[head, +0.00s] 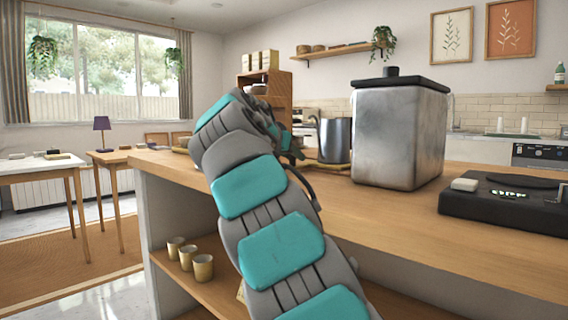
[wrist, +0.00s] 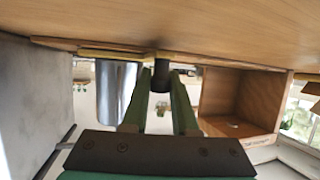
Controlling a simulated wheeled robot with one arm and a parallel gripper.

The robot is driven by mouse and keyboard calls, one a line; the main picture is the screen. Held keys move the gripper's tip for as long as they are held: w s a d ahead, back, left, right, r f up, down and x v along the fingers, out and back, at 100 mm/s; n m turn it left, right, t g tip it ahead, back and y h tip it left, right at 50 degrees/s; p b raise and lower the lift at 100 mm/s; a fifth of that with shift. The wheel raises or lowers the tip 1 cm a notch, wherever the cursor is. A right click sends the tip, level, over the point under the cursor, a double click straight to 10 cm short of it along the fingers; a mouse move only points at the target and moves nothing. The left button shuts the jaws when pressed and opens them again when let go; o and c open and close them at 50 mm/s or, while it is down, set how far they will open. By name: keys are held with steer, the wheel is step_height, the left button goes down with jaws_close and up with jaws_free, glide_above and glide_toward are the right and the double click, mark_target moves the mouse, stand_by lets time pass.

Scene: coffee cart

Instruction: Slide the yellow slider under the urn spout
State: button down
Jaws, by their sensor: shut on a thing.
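The yellow slider (head: 327,166) is a flat strip on the counter, left of the metal urn (head: 400,135). It also shows in the upside-down wrist view (wrist: 107,54). A metal pitcher (head: 333,140) stands on or right by the slider; in the wrist view it is beside my gripper (wrist: 163,88). My gripper's green fingers are shut on a dark upright knob (wrist: 161,68), which appears to rise from the slider. In the head view my arm mostly hides my gripper. I cannot make out the urn's spout.
The wooden counter (head: 395,222) is clear in front. Several cups (head: 203,268) stand on the lower shelf. A wooden box-like shelf (wrist: 240,103) shows in the wrist view.

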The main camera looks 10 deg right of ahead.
steer(key=shift+s+d+b, duration=0.55)
steer(key=shift+s+d, duration=0.3)
steer(key=shift+s, duration=0.3)
steer(key=shift+s+d+b, duration=0.55)
steer(key=shift+s+d, duration=0.25)
steer(key=shift+s, duration=0.3)
steer(key=c, duration=0.7)
jaws_free()
steer(key=shift+s+d, duration=0.1)
steer(key=shift+p+v, duration=0.35)
steer(key=shift+v, duration=3.6)
